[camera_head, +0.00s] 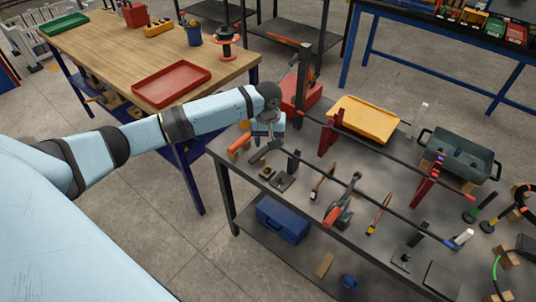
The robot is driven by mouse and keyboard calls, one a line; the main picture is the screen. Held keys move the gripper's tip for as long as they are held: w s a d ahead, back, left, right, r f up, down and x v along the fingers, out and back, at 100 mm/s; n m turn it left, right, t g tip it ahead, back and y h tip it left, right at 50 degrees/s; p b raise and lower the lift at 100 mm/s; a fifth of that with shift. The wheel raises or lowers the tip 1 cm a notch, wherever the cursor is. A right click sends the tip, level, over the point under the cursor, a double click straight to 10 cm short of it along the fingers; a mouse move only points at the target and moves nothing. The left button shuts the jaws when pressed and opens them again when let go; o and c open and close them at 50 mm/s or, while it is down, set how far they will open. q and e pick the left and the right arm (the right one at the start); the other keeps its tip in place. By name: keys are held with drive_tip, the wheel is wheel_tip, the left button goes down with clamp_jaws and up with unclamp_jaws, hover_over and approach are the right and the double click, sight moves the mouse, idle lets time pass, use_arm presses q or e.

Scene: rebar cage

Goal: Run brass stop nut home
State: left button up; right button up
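My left arm reaches in from the left, and its gripper (265,149) is over the left end of the dark workbench (305,205). Its fingers are small and dark here, so I cannot tell whether they are open or hold something. Just below them are two small dark blocks or plates, a left one (267,174) and a right one (284,183), with small brass-coloured spots. I cannot make out for sure which part is the brass stop nut. A long dark rod (395,211) runs from near the gripper to the right. My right gripper is not in view.
Red stands (427,181) hold a second rod behind. A yellow tray (364,118), a grey-green bin (459,156), a red-handled tool (340,211) and screwdrivers crowd the bench. A wooden table (110,50) with a red tray (171,84) stands behind left. A blue toolbox (284,219) sits on the lower shelf.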

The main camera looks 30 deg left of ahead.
sight(267, 168)
use_arm(q)
drive_tip(key=f, duration=1.3)
drive_tip(key=shift+a, duration=0.3)
drive_tip(key=shift+r, duration=0.1)
drive_tip(key=c, duration=0.9)
